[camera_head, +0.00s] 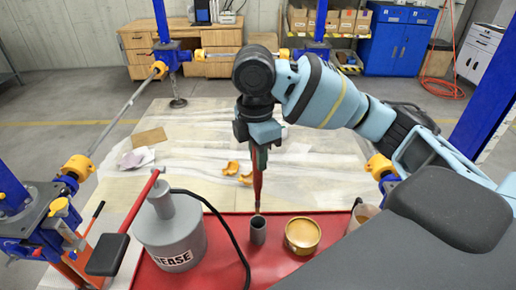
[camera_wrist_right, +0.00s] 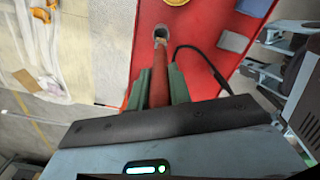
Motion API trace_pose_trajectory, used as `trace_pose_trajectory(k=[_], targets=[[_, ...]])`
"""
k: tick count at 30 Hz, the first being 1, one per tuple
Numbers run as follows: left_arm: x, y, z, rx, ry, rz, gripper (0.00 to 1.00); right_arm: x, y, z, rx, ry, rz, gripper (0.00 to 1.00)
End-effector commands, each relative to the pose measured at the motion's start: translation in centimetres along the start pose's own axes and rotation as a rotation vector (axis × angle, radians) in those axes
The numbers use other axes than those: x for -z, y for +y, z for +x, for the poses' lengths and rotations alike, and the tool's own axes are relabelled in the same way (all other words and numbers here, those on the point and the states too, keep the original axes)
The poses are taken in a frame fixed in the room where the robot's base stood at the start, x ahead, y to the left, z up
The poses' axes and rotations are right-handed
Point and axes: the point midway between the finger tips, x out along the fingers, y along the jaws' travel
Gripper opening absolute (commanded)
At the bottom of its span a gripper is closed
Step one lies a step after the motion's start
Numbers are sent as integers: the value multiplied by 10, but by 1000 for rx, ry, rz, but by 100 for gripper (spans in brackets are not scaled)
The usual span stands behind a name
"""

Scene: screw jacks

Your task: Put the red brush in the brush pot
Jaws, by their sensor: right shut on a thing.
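The red brush (camera_head: 258,178) hangs upright, bristles down, in my right gripper (camera_head: 258,150), which is shut on its handle. In the right wrist view the brush (camera_wrist_right: 159,75) runs between the green fingers of the gripper (camera_wrist_right: 160,88). The brush pot (camera_head: 258,232) is a small dark grey cylinder on the red tray top. The pale brush tip is at the pot's far rim in the head view and overlaps the mouth of the pot (camera_wrist_right: 160,31) in the wrist view. I cannot tell whether the tip is inside. My left gripper is not in view.
A grey grease bucket (camera_head: 173,240) with a red lever and black hose stands left of the pot on the red tray (camera_head: 225,270). An open tan tin (camera_head: 302,235) stands close on the right. Yellow pieces (camera_head: 232,168) lie on the floor sheet beyond.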

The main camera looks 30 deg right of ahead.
Motion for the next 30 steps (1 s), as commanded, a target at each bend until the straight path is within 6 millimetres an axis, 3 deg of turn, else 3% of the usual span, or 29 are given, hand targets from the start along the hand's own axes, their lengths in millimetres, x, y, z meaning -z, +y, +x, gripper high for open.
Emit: trace_pose_trajectory(k=[30], targets=[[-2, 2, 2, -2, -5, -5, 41, 4, -1, 88, 3, -1, -1, 0]])
